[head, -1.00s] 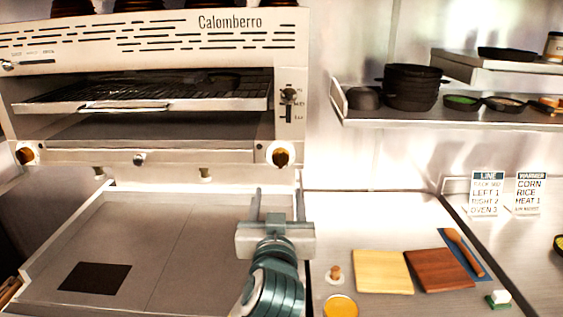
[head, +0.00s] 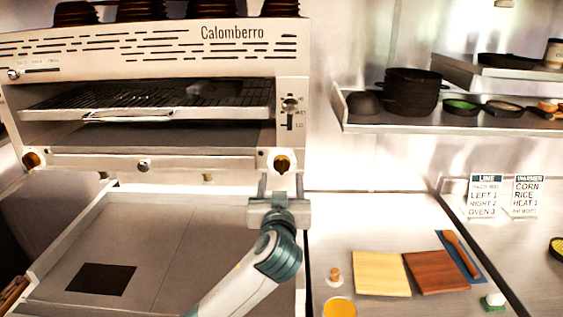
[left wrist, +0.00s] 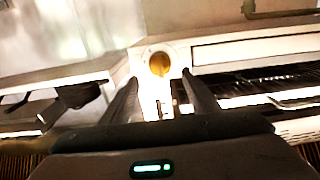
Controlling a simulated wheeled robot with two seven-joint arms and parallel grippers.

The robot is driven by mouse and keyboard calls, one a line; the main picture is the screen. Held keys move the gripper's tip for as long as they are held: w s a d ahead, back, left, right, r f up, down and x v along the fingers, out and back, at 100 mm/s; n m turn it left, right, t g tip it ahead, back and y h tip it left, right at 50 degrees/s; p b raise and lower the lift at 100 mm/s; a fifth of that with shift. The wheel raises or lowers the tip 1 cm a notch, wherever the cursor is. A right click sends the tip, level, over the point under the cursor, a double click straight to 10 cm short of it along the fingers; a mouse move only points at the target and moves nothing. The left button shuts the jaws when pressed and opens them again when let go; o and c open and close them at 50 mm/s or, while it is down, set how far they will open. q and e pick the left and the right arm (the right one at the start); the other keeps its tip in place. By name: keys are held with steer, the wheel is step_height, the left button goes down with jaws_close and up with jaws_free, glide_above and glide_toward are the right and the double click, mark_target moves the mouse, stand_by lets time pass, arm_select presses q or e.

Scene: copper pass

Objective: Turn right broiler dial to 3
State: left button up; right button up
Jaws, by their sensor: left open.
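The broiler (head: 150,55) is a white Calomberro unit at the upper left of the head view. Its right dial (head: 281,163) is a brass-brown knob on a pale round plate at the lower right corner. In the left wrist view the dial (left wrist: 159,64) shows ahead, between the fingertips in the picture. My left gripper (head: 281,180) is open, with its fingers pointing up just below the dial; I cannot tell whether they touch it. The dial's numbers are too small to read. The left dial (head: 32,160) is at the lower left corner. My right gripper is not in view.
A slider (head: 290,105) sits on the panel above the right dial. A flat griddle surface (head: 190,230) lies below the broiler. Right of it are a yellow board (head: 380,273) and a brown board (head: 436,271). A shelf (head: 400,125) with dark pots hangs at the right.

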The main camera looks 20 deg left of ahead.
mark_target(281, 166)
arm_select(q)
steer(key=p+x, duration=0.2)
steer(key=x, duration=0.5)
steer(key=shift+p, duration=0.3)
steer(key=c, duration=1)
